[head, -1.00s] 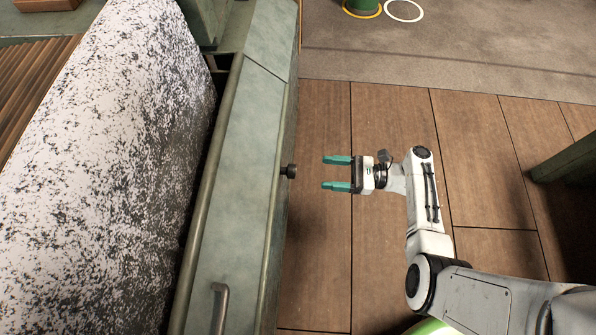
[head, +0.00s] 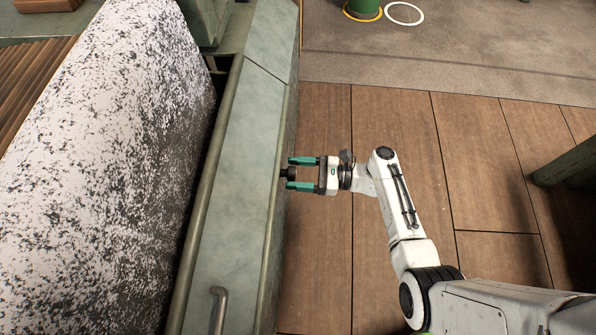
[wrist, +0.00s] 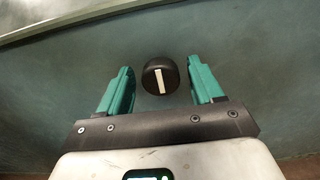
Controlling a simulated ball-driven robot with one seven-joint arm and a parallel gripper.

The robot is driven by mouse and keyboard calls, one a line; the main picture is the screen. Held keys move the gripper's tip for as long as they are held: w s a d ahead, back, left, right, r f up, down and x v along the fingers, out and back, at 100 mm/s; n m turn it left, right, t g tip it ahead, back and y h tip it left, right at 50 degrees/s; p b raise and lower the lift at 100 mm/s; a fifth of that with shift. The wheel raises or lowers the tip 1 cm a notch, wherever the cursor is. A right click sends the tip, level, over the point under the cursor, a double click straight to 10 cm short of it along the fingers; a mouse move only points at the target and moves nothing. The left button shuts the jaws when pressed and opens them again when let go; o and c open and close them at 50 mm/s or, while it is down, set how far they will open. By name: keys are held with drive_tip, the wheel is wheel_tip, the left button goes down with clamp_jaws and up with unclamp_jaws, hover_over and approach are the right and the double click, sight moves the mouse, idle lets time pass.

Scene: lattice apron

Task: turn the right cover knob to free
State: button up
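The cover knob (head: 290,172) is a small dark round knob on the side of the green cover (head: 232,190). In the wrist view the knob (wrist: 160,76) shows a white line that runs close to upright, slightly tilted. My gripper (head: 296,173) has two teal fingers, one on each side of the knob. In the wrist view my gripper (wrist: 161,88) is open, with a gap between each finger and the knob. The fingers do not appear to touch it.
A speckled white roll (head: 105,150) lies left of the cover. A metal handle (head: 218,308) sits on the cover's near part. A green structure (head: 570,165) stands at the right edge.

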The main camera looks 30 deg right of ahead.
drive_tip(key=c, duration=0.9)
drive_tip(key=shift+s+a+f+n+b, duration=0.15)
drive_tip(key=shift+n+b, duration=1.05)
drive_tip(key=shift+n, duration=3.25)
drive_tip(key=shift+s+d+f+n+b, duration=0.15)
drive_tip(key=shift+n+b, duration=1.05)
drive_tip(key=shift+n, duration=3.25)
drive_tip(key=shift+w+a, duration=0.1)
drive_tip(key=o, duration=1)
